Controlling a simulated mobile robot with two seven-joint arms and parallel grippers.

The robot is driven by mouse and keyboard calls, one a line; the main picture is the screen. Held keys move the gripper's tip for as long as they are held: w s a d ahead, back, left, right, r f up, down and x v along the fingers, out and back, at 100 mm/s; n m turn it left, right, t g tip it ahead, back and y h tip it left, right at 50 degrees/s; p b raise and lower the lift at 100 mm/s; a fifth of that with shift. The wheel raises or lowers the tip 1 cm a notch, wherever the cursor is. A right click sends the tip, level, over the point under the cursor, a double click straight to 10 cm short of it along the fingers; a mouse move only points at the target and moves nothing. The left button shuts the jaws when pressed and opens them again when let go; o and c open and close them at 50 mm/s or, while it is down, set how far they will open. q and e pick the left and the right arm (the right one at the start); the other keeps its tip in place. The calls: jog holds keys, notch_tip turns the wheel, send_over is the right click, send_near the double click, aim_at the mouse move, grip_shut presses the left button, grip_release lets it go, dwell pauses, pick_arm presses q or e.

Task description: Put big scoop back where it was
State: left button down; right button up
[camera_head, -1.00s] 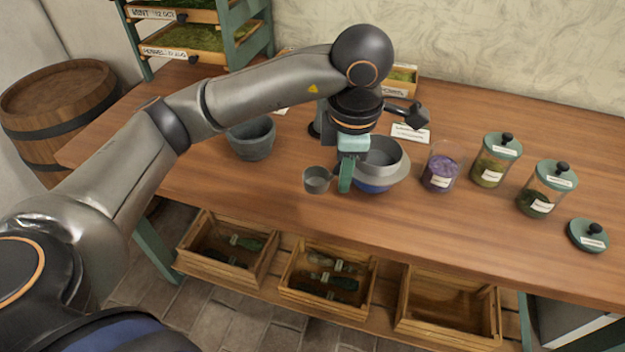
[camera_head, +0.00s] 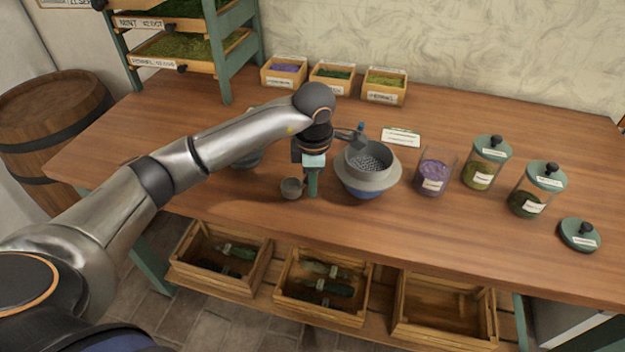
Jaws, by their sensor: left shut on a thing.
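The scoop (camera_head: 291,188) is a small grey cup, low over the table's front part. My left gripper (camera_head: 311,184) points down just right of the cup and is shut on the scoop; the grip itself is mostly hidden by the teal finger. I cannot tell whether the cup touches the table. A grey sieve-like pot (camera_head: 368,160) with a perforated bottom sits in a wide grey and blue bowl (camera_head: 384,181), right of my gripper. My right gripper is not in view.
A grey mortar (camera_head: 247,160) stands partly behind my left arm. A purple-filled jar (camera_head: 433,172), two lidded jars (camera_head: 484,165) (camera_head: 537,190) and a loose lid (camera_head: 579,235) stand right. Small herb boxes (camera_head: 333,78) line the back. Crates (camera_head: 322,287) sit below. The front right tabletop is clear.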

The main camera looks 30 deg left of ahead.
pick_arm(q)
jog(key=shift+f, duration=0.2)
jog(key=c, duration=0.8)
grip_release()
notch_tip(320, 180, up, 12)
jog(key=s, duration=0.1)
jog(key=shift+d+r, duration=0.2)
jog(key=shift+d, duration=0.25)
jog(key=shift+s, duration=0.1)
